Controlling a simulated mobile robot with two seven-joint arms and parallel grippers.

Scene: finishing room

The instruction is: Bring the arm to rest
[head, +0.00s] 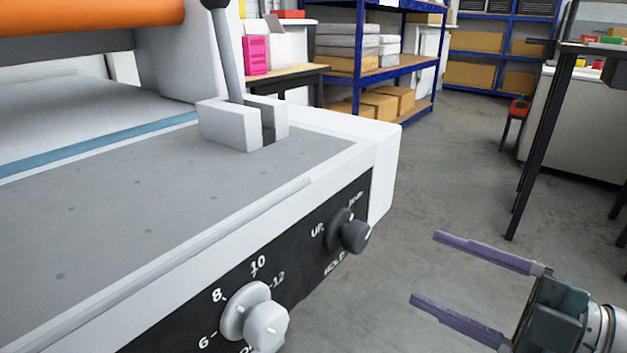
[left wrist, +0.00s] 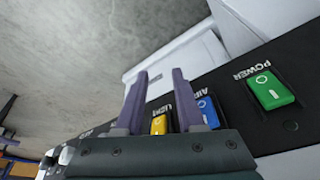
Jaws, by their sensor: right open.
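My right gripper (head: 424,268) is at the lower right of the head view. Its two purple fingers are spread, with nothing between them. They point left toward the machine's front panel (head: 292,284), with a gap of floor between. My left gripper (left wrist: 159,72) shows only in the left wrist view. Its two purple fingers stand apart and empty, in front of the panel. A yellow LIGHT switch (left wrist: 159,124) shows between the fingers. A blue AIR switch (left wrist: 207,110) is just right of them, and a green POWER switch (left wrist: 270,90) is farther right. I cannot tell whether the fingers touch the panel.
The machine has an orange roller (head: 90,15), a lever (head: 228,55), a numbered dial (head: 258,318) and an UP/HOLD knob (head: 350,232). Blue shelving (head: 437,60) stands behind. A dark-legged table (head: 540,140) is at the right. Concrete floor (head: 440,180) lies open between.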

